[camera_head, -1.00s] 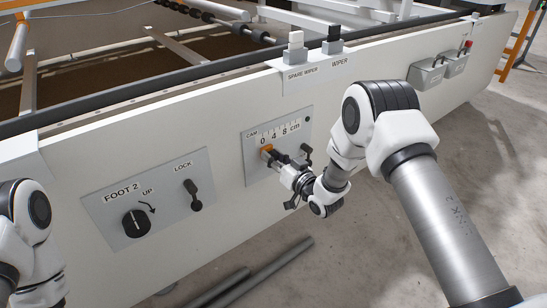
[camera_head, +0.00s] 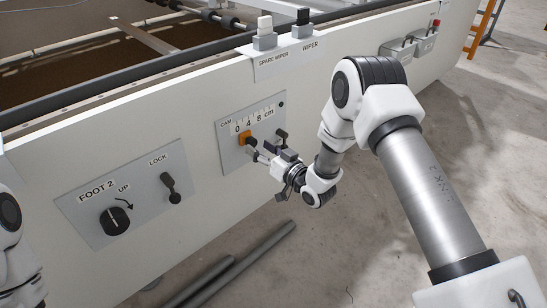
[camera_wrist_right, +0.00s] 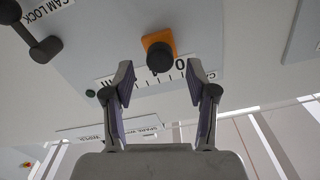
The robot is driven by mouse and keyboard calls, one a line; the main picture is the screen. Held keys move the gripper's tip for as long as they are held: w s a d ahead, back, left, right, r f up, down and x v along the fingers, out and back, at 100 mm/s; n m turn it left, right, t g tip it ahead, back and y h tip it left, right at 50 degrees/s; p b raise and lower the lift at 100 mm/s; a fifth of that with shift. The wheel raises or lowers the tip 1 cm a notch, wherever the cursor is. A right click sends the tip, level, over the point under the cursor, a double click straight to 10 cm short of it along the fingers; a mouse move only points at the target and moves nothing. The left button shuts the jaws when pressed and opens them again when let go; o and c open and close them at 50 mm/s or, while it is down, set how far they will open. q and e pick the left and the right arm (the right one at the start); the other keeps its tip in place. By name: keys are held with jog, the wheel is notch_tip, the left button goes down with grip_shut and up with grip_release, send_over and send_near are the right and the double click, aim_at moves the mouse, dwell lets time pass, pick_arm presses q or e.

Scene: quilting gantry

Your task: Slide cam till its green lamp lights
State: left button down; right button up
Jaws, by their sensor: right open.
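The cam slider is an orange block with a dark knob (camera_head: 245,139), at the 0 end of the scale on the CAM panel (camera_head: 230,158). In the right wrist view the knob (camera_wrist_right: 159,56) is just beyond my fingertips, roughly midway between them. My right gripper (camera_head: 259,153) is open and empty, in front of the panel and close to the knob. It also shows in the right wrist view (camera_wrist_right: 160,82). The cam's lamp (camera_head: 282,104) at the panel's upper right looks dark, not lit. My left gripper is out of view.
The cam lock lever (camera_head: 281,136) is beside my right gripper. The FOOT 2 dial (camera_head: 114,221) and lock lever (camera_head: 171,189) are on the panel to the left. The wiper switches (camera_head: 303,26) are above. Grey bars (camera_head: 240,262) lie on the floor below.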

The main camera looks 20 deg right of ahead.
jog(key=v, duration=0.8)
jog(key=s+a+f+g+h, duration=0.15)
jog(key=s+f+g, duration=0.25)
jog(key=s+f, duration=0.4)
jog(key=s+a+f+g+h, duration=0.1)
jog(key=s+a+f+g, duration=0.25)
jog(key=s+f, duration=0.45)
jog(key=s+d+f+g+h, duration=0.1)
jog(key=s+f+g, duration=0.15)
jog(key=s, duration=0.45)
jog(key=s+d+f+m+g+h, duration=0.1)
jog(key=s+d+f+g, duration=0.1)
jog(key=s+g, duration=0.3)
jog(key=s+d+f+g+h, duration=0.1)
jog(key=s+f+g+h, duration=0.15)
jog(key=s, duration=0.55)
notch_tip(320, 180, up, 33)
jog(key=w+p, duration=0.1)
jog(key=p, duration=3.2)
jog(key=shift+d+y+p, duration=0.2)
jog(key=shift+y+p, duration=0.15)
jog(key=shift+y, duration=0.05)
